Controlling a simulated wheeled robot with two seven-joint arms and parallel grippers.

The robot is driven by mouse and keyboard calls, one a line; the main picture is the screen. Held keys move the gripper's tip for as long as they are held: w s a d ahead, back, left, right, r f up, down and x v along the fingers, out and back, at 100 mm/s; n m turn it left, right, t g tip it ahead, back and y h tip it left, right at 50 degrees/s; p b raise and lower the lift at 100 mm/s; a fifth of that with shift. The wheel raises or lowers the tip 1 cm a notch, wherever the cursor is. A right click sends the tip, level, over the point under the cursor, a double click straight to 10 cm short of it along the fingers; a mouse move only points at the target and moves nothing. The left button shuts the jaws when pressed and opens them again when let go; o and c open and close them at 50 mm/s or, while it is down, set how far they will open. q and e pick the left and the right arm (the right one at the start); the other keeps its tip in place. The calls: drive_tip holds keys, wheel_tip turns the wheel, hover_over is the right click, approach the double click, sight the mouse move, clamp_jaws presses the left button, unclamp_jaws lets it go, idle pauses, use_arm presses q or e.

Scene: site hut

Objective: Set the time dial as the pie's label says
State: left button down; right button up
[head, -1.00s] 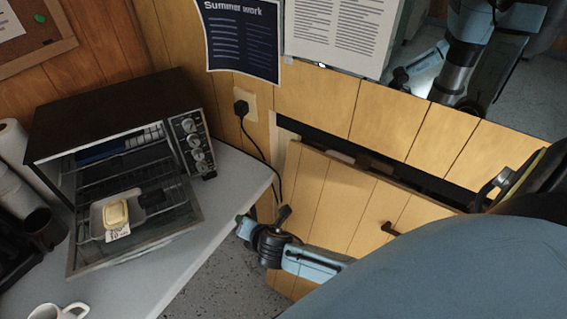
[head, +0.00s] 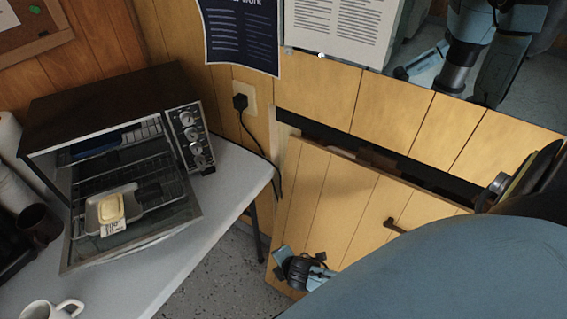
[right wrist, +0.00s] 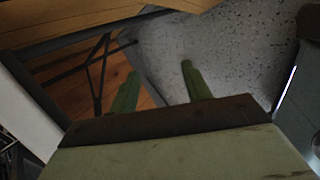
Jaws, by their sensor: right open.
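The toaster oven (head: 110,100) stands on the grey table with its glass door folded down. Its control panel (head: 190,135) on the right front has several round knobs in a column; their marks are too small to read, and I cannot tell which is the time dial. The pie (head: 110,207) sits in a grey tray on the pulled-out rack, with a white label (head: 113,228) at its front, its print unreadable. My right gripper (head: 280,256) is low, right of the table and clear of the oven. In the right wrist view its fingers (right wrist: 158,82) are apart and empty. My left gripper is out of view.
The table's edge (head: 232,205) lies between my right gripper and the oven. A black plug and cord (head: 241,102) hang on the wall. A white mug (head: 50,310) and a dark cup (head: 38,226) stand left. A wooden panel with a handle (head: 393,226) is at right.

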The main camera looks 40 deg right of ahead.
drive_tip(key=shift+s+f, duration=0.3)
drive_tip(key=shift+f, duration=0.05)
